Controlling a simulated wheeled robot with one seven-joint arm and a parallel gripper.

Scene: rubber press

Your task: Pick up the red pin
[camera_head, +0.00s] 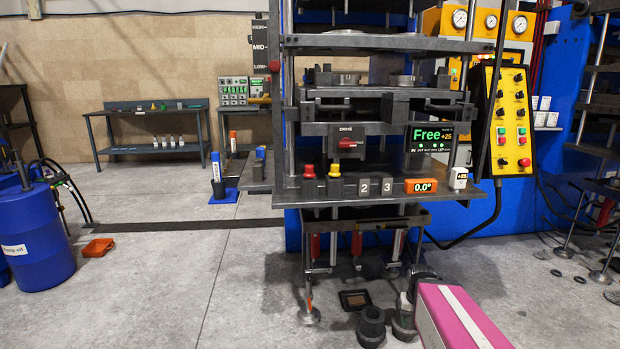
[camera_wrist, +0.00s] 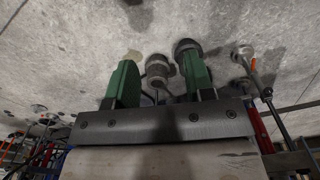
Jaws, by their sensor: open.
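The red pin (camera_head: 309,171) has a red knob and stands at the left of the front edge of the press's grey shelf (camera_head: 262,183). A similar yellow-knobbed pin (camera_head: 334,170) stands just right of it. Blocks marked 2 and 3 (camera_head: 376,187) follow to the right. In the wrist view my gripper (camera_wrist: 158,66) has two green fingers spread apart with nothing held between them. Dark and grey round parts on the floor lie beyond the fingertips. I cannot make out the red pin in the wrist view. In the head view my fingers are not clearly visible.
Posts and red-marked legs stand beneath the shelf. A small dark tray (camera_head: 355,299) and a dark cylinder (camera_head: 371,325) are on the floor.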

